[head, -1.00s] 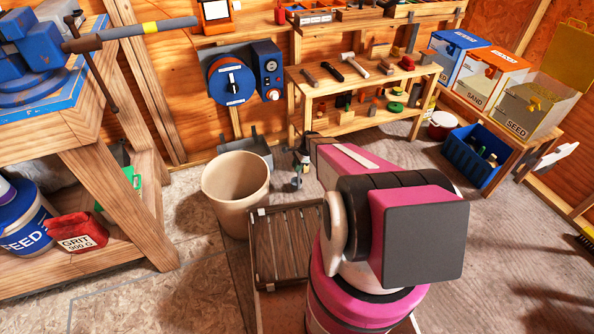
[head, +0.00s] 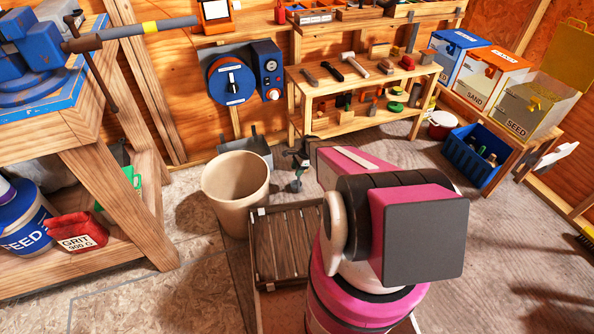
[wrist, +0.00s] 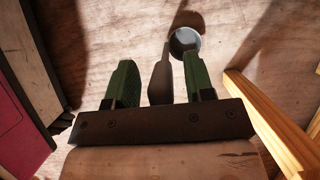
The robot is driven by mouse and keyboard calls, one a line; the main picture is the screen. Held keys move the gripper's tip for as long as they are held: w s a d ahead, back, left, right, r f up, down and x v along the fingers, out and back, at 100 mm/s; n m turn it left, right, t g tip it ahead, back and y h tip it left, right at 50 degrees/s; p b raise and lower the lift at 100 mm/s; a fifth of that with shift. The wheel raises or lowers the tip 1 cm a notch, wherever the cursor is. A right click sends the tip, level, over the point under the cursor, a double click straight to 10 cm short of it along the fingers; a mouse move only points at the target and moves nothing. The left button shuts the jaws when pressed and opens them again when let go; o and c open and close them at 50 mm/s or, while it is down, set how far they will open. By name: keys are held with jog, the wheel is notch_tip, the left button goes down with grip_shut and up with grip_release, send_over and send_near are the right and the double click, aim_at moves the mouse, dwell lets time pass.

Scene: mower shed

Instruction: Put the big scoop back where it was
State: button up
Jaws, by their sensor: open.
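My gripper (wrist: 153,85) is open in the wrist view, its two green fingers apart above the floor. A round pale-grey cup (wrist: 184,41), which looks like a scoop's bowl, lies just beyond the right fingertip. A dark narrow shape (wrist: 160,80) runs between the fingers towards that cup; I cannot tell whether it is the handle or a shadow. In the head view my gripper (head: 298,174) is small, partly behind my pink arm, low in front of the wooden shelf. I cannot make out the scoop there.
A beige bin (head: 236,190) and a slatted wooden crate (head: 285,245) stand left of my arm. The low shelf (head: 350,85) holds several tools. Feed, sand and seed bins (head: 514,110) and a blue crate (head: 476,157) are at right. Wooden rails (wrist: 270,125) flank my gripper's right side.

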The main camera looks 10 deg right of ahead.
jog(key=s+v, duration=0.1)
jog(key=v, duration=1.1)
jog(key=s+a+r+n+h, duration=0.2)
jog(key=s+r+n, duration=0.6)
jog(key=s+r, duration=0.3)
jog(key=s+a+r+n+h, duration=0.2)
jog(key=s+r+n, duration=0.5)
jog(key=s+r, duration=0.4)
notch_tip(320, 180, up, 3)
jog(key=shift+a+r+n+t+h, duration=0.1)
jog(key=shift+a+n+t+h, duration=0.2)
jog(key=shift+a+n+t, duration=0.1)
jog(key=shift+s, duration=0.1)
